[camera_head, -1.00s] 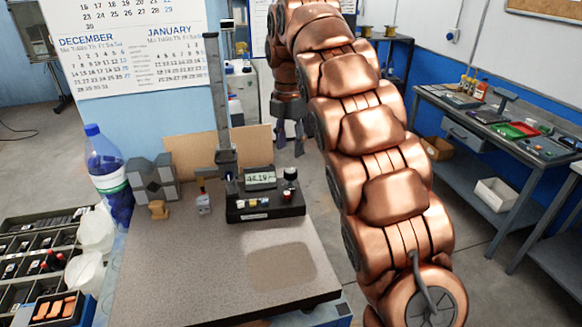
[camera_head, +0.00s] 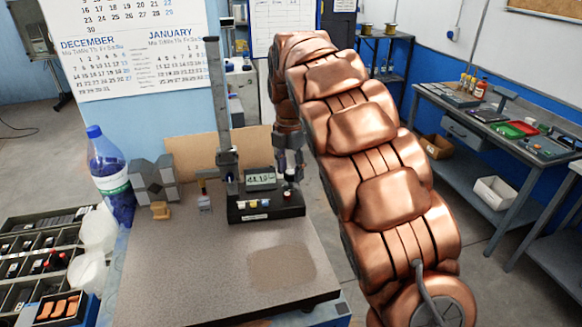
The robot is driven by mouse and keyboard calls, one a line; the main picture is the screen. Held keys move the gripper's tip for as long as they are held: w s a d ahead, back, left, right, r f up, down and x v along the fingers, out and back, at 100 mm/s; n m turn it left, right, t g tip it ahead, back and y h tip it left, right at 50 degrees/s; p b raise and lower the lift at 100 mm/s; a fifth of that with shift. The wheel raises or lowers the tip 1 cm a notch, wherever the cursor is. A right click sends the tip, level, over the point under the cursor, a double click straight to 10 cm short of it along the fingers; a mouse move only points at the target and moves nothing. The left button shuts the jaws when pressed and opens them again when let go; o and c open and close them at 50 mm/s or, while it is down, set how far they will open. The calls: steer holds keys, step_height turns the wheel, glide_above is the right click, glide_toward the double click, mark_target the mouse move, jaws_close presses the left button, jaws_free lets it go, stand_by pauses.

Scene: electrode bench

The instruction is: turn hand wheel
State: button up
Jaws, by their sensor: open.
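A height gauge stands on the granite plate (camera_head: 190,270), with a tall grey column (camera_head: 218,95) and a black base (camera_head: 265,208) bearing a lit display (camera_head: 261,179). The small dark hand wheel (camera_head: 289,195) sits at the right end of the base. Its upper part is partly hidden by my gripper (camera_head: 289,170). My gripper points down with its fingers apart, right over the hand wheel or around its top. I cannot tell whether they touch it. The gauge's carriage (camera_head: 228,160) is on the column, above the base.
A blue-capped bottle (camera_head: 108,175), a grey V-block (camera_head: 153,182) and a small tan block (camera_head: 160,210) stand left of the gauge. A cardboard sheet (camera_head: 205,152) stands behind. The plate's front is clear. A side bench (camera_head: 500,140) is at right.

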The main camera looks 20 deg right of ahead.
steer(key=c, duration=0.9)
steer(key=shift+o, duration=0.2)
steer(key=shift+f+m+b, duration=0.15)
steer(key=shift+m+b, duration=0.15)
steer(key=shift+b, duration=0.05)
